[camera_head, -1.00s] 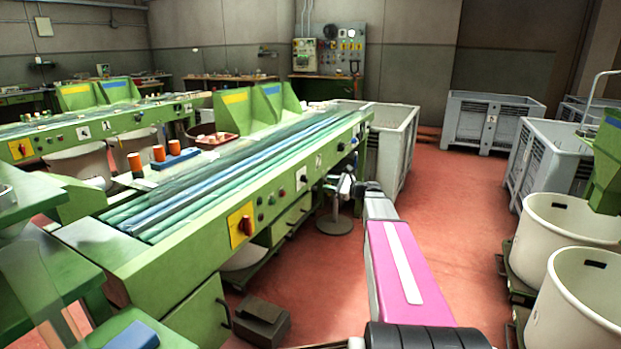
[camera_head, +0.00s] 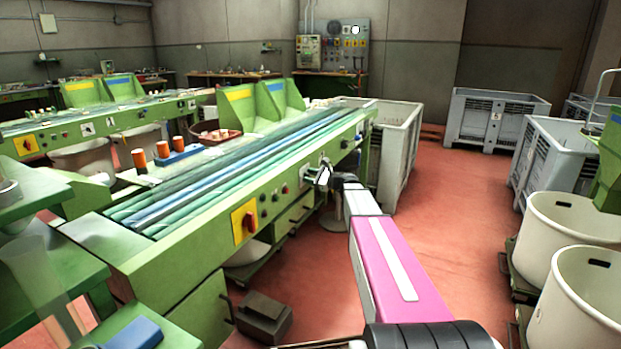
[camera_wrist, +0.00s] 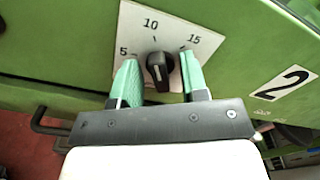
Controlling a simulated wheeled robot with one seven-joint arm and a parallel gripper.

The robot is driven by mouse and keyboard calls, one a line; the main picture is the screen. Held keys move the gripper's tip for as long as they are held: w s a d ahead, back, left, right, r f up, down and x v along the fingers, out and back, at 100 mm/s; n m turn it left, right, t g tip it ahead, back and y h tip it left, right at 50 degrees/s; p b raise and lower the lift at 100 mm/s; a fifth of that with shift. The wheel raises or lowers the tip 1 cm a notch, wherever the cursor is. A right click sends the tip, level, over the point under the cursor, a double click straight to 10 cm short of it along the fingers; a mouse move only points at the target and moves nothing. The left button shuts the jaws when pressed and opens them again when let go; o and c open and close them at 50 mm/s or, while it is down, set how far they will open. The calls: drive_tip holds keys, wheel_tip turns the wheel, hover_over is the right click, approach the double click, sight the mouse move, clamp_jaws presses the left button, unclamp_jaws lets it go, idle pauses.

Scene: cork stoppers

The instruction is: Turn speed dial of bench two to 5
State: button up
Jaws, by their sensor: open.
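The speed dial is a black knob (camera_wrist: 158,70) on a white plate (camera_wrist: 140,25) marked 5, 10 and 15, on the green front of bench two. A plate with a 2 (camera_wrist: 284,83) is to its right. The knob looks almost upright, its upper end near the 10 tick. My gripper (camera_wrist: 158,75) is open, with one green finger on each side of the knob; I cannot tell whether either touches it. In the head view my gripper (camera_head: 322,174) is at the bench's front panel and hides most of the dial.
The bench (camera_head: 180,265) carries a yellow plate with a red switch (camera_head: 245,228) and several small buttons left of the dial. A drawer handle (camera_wrist: 48,123) sticks out below the panel. A stool stands behind my gripper. Red floor on the right is open, with large white tubs (camera_head: 570,225) beyond.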

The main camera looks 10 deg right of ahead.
drive_tip(key=c, duration=0.6)
drive_tip(key=shift+n, duration=0.3)
drive_tip(key=n, duration=0.5)
drive_tip(key=shift+n, duration=0.3)
drive_tip(key=n, duration=0.5)
drive_tip(key=shift+s+f+n, duration=0.1)
drive_tip(key=shift+f+n, duration=0.05)
drive_tip(key=shift+n, duration=0.15)
drive_tip(key=o, duration=0.6)
